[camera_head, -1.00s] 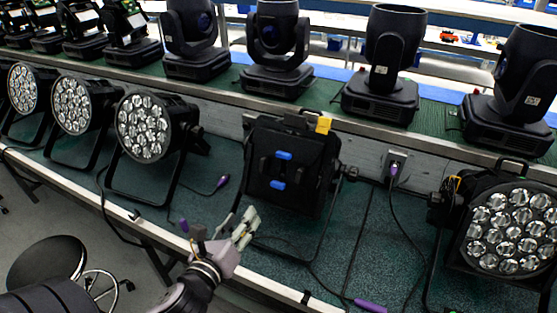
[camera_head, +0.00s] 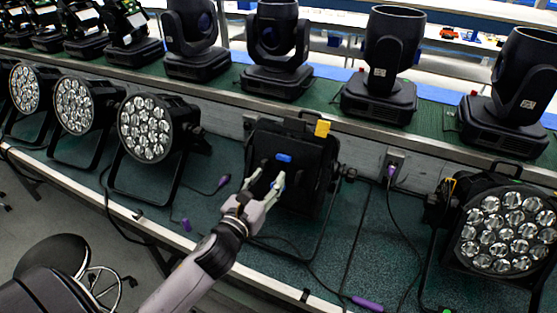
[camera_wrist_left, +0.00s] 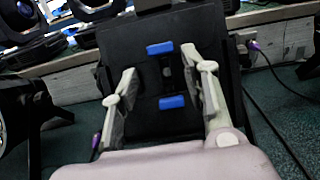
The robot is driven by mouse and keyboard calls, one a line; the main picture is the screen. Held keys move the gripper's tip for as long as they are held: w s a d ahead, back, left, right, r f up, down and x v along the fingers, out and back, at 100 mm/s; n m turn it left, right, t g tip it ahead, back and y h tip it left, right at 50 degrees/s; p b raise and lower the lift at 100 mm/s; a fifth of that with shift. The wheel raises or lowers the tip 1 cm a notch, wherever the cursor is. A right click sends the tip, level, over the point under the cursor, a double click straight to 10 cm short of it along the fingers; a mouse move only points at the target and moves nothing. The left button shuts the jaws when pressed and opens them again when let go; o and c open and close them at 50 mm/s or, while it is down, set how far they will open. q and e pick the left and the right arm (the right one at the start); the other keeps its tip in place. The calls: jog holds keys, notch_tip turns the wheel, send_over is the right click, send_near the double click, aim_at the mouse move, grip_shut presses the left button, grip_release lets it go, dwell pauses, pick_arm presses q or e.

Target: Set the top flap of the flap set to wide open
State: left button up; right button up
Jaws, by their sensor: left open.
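The flap set is a black square panel (camera_head: 310,165) on the middle fixture, facing me. Its top flap has a blue tab (camera_head: 284,157), also in the left wrist view (camera_wrist_left: 160,48). A second blue tab (camera_wrist_left: 171,102) sits below it. I cannot tell how far the flaps stand open. My left gripper (camera_head: 266,177) is open and empty in front of the panel, partly covering the lower tab in the head view. In the left wrist view its fingers (camera_wrist_left: 160,62) stand either side of the tabs, apart from them. My right gripper is not in view.
Par cans with round lamp faces stand left (camera_head: 145,128) and right (camera_head: 508,229) of the panel on the green shelf. Moving-head lights (camera_head: 277,50) line the ledge behind. Cables and purple plugs (camera_head: 367,303) lie on the shelf. A round stool (camera_head: 50,257) stands in front.

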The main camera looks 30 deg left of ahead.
aim_at(282, 160)
pick_arm(q)
jog(key=w, duration=0.3)
jog(key=w+p, duration=0.1)
jog(key=w, duration=0.3)
jog(key=shift+a, duration=0.2)
jog(key=shift+c, duration=0.3)
